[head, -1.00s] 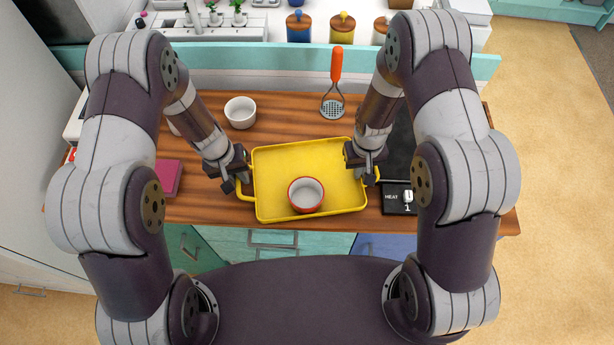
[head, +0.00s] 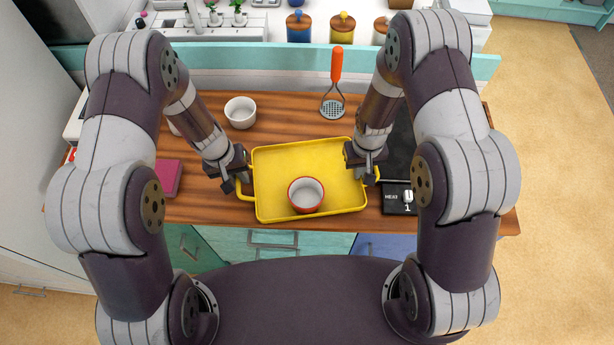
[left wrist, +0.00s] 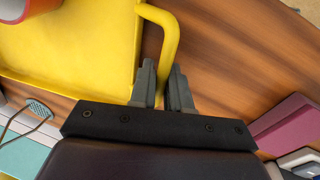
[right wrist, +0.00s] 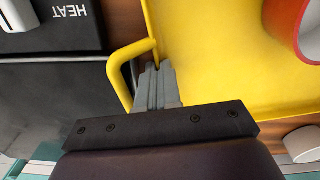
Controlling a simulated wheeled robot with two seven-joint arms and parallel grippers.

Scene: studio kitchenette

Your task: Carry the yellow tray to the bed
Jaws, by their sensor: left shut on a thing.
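The yellow tray (head: 330,165) lies on the wooden counter, with a red bowl, white inside (head: 306,195), standing on it near the front edge. My left gripper (head: 243,184) is shut on the tray's left handle; the left wrist view shows the handle (left wrist: 168,40) between its fingers (left wrist: 167,85). My right gripper (head: 366,178) is at the tray's right side. In the right wrist view its fingers (right wrist: 158,85) are together beside the right handle (right wrist: 122,75), by the tray's rim, with nothing visible between them. The bed is not in view.
A white bowl (head: 240,112) and an orange-handled masher (head: 336,85) are behind the tray. A magenta box (head: 167,178) lies to the left. A black heat control panel (head: 398,199) is close on the right. Open floor (head: 540,130) lies beyond the counter's right end.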

